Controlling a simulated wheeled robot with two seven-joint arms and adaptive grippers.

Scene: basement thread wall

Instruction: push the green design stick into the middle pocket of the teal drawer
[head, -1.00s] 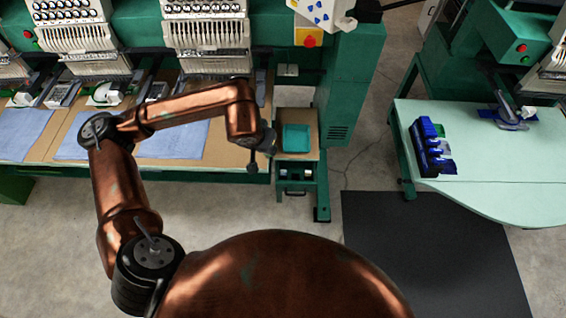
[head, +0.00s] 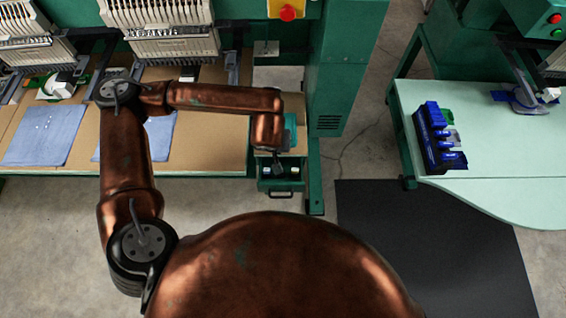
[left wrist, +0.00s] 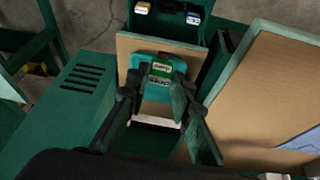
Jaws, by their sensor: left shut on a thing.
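The green design stick (left wrist: 160,71), with its label facing up, is between the fingertips of my left gripper (left wrist: 157,84). The gripper is shut on it, over a teal tray (left wrist: 136,61) on a small tan top. The teal drawer (head: 281,186) stands open below that top in the head view. It also shows at the top of the left wrist view (left wrist: 174,31). A yellow-marked stick (left wrist: 142,8) and a blue-marked stick (left wrist: 193,17) sit in it, with a dark gap between them. My left gripper's fingers are mostly hidden in the head view. My right gripper is not in view.
A tan machine table (head: 215,130) with blue cloths (head: 45,134) lies left of the drawer. A green machine post (head: 345,80) stands right of it. A pale green table (head: 490,130) with a blue rack (head: 436,140) is further right. Floor before the drawer is open.

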